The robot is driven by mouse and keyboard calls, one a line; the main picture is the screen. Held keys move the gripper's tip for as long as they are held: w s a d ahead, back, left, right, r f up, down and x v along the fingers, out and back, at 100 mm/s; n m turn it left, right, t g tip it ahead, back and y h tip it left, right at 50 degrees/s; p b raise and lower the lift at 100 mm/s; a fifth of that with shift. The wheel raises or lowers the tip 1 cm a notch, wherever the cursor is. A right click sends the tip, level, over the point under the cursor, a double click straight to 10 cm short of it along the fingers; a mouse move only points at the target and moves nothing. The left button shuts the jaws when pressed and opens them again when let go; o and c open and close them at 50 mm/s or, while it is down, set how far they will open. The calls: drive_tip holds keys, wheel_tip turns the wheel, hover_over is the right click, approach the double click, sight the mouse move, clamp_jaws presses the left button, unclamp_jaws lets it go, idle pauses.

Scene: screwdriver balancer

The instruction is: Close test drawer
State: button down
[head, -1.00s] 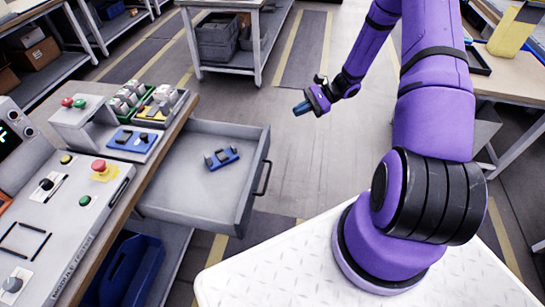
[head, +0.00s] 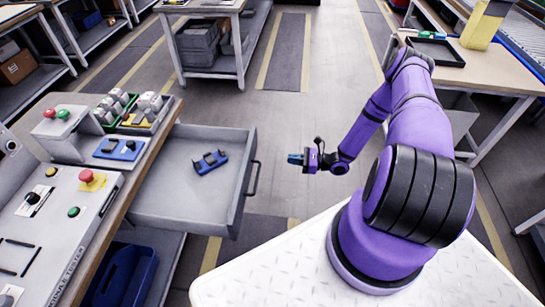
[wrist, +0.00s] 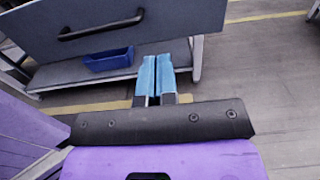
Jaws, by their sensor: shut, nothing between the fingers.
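The test drawer (head: 175,212) is a grey drawer pulled out from under the bench at the left in the head view. A blue part with dark pieces (head: 210,162) lies inside it. Its black handle (head: 252,179) is on the front panel facing my arm. My gripper (head: 292,159) is to the right of the drawer front, apart from it. In the wrist view the two blue fingers (wrist: 157,78) are together and empty. There the drawer front (wrist: 170,25) and its handle (wrist: 101,24) are ahead and to the upper left of the fingertips.
The bench top holds a control panel (head: 50,220) with buttons, and a blue fixture (head: 119,149). A blue bin (head: 125,276) sits on the shelf below. Another table (head: 500,70) stands at the right. The floor (head: 290,110) beyond my gripper is clear.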

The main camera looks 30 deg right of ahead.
sight(253, 155)
drive_tip(key=x, duration=1.3)
drive_tip(key=shift+w+a, duration=0.2)
drive_tip(key=shift+a, duration=0.05)
